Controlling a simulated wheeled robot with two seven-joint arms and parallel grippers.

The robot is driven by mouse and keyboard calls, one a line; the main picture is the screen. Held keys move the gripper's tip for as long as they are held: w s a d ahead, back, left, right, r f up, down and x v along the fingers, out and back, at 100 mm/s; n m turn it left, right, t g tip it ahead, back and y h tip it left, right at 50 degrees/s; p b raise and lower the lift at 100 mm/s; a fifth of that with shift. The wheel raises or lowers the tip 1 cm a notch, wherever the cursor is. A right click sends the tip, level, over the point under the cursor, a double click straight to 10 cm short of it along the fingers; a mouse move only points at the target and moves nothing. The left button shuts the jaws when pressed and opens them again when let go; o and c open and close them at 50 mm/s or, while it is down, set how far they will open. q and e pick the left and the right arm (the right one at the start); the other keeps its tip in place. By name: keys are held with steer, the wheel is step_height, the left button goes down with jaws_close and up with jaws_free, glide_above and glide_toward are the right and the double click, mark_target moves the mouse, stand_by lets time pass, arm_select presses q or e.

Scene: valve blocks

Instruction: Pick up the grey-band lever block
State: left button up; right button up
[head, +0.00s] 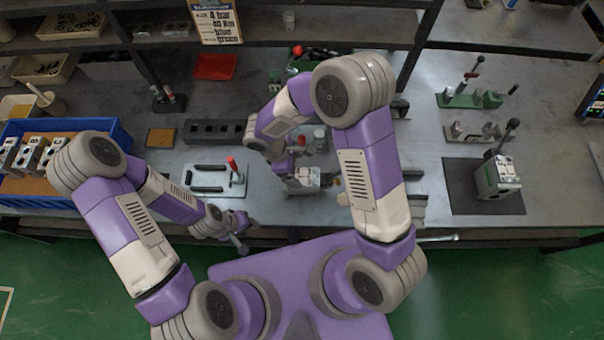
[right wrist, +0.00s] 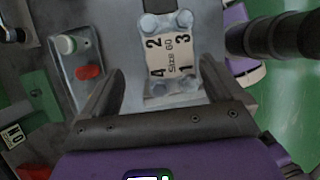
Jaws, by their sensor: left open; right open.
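A pale block (right wrist: 172,58) with corner bolts and a label with numbers and "Size 60" lies just beyond the fingers of my right gripper (right wrist: 160,95) in the right wrist view. The gripper is open and apart, with nothing held. In the head view this block (head: 303,181) sits on the bench below my right gripper (head: 298,160), partly hidden by my arm. A thick dark rod, perhaps a lever (right wrist: 275,36), shows beside it. Another lever block (head: 497,178) stands on a dark mat at right. I cannot make out a grey band on either. My left gripper (head: 240,238) is open near the bench's front edge.
A blue tray (head: 118,133) with several blocks is at left. A plate with black handles and a red-knobbed lever (head: 232,165) lies left of centre. Green and grey lever fixtures (head: 470,99) stand at back right. A shelf (head: 270,50) crosses the back.

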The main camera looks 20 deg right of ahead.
mark_target(299, 169)
steer(key=x, duration=0.3)
steer(key=w+x, duration=0.1)
steer(key=shift+s+d+f, duration=0.1)
steer(key=shift+d+f, duration=0.05)
steer(key=shift+f, duration=0.3)
steer(key=shift+s+f, duration=0.1)
steer(key=shift+f, duration=0.05)
steer(key=shift+s, duration=0.2)
steer(key=shift+w, duration=0.2)
steer(key=c, duration=0.3)
steer(key=shift+w+r, duration=0.1)
steer(key=shift+r, duration=0.1)
jaws_close()
